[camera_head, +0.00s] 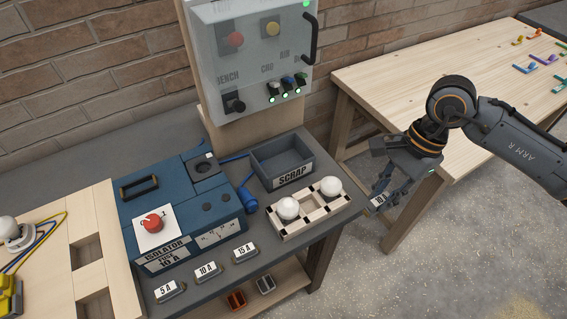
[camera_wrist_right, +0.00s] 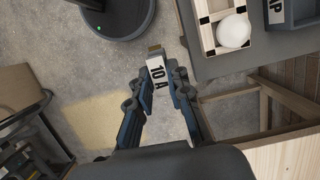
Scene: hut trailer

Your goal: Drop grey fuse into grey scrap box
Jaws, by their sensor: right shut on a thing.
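My right gripper (camera_head: 380,197) is shut on a fuse with a white 10 A label (camera_wrist_right: 157,72). The fuse sticks out of the fingertips, with a grey body and a brass-coloured end in the right wrist view. Gripper and fuse are off the right edge of the grey bench, above the floor. The grey scrap box (camera_head: 297,174), labelled SCRAP, stands open on the bench to the left of the gripper and looks empty. Its corner also shows in the right wrist view (camera_wrist_right: 279,22). My left gripper is not in view.
A wooden holder with two white bulbs (camera_head: 310,216) sits in front of the box. A blue isolator unit (camera_head: 185,206) stands left. Fuses marked 5 A, 10 A (camera_head: 207,272) and 15 A line the front edge. A control panel (camera_head: 262,60) rises behind; a wooden table (camera_head: 420,75) is right.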

